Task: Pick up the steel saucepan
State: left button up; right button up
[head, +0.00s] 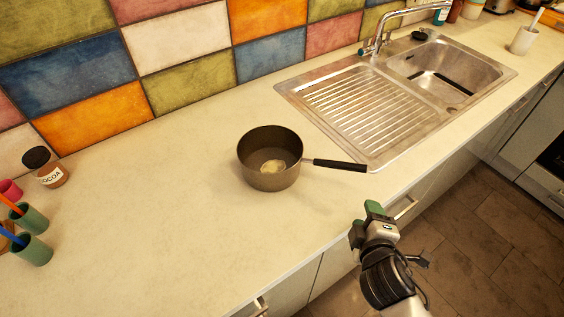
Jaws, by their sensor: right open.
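The steel saucepan (256,177) stands upright on the pale worktop (160,220), left of the sink's draining board. My right gripper (374,214) is in front of the worktop's front edge, below and apart from the handle. It is open, and nothing shows between its fingers. My left gripper is not in view.
A steel sink with draining board (365,106) and a tap (376,42) lies right of the pan. A cocoa jar (46,168) and green cups (33,250) stand at the left. A white cup (523,41) is far right. The worktop between is clear.

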aim_at(323, 160)
jog(key=a+r+n+t+y, duration=0.1)
jog(key=n, duration=0.2)
jog(key=w+a+r+n+t+y, duration=0.1)
jog(key=a+n+y, duration=0.1)
jog(key=n, duration=0.1)
jog(key=w+a+r+n+t+y, duration=0.1)
jog(key=a+n, duration=0.1)
jog(key=n, duration=0.1)
jog(key=shift+w+a+y, duration=0.1)
jog(key=shift+w+y, duration=0.1)
jog(key=shift+y, duration=0.1)
jog(key=shift+a+r+n+y, duration=0.2)
jog(key=shift+a+n+y, duration=0.2)
jog(key=shift+n, duration=0.2)
jog(key=shift+w+a+n, duration=0.2)
jog(key=shift+w+n, duration=0.05)
jog(key=shift+n, duration=0.05)
jog(key=p+x, duration=0.1)
jog(key=x, duration=0.3)
jog(key=shift+w+a+r, duration=0.1)
jog(key=shift+w+r, duration=0.05)
jog(key=shift+w, duration=0.25)
jog(key=p+x, duration=0.1)
jog(key=x, duration=0.4)
jog(key=shift+w+f+p, duration=0.25)
jog(key=shift+w+p, duration=0.1)
jog(key=shift+s, duration=0.1)
jog(key=shift+c, duration=1)
grip_shut()
jog(key=shift+r, duration=0.15)
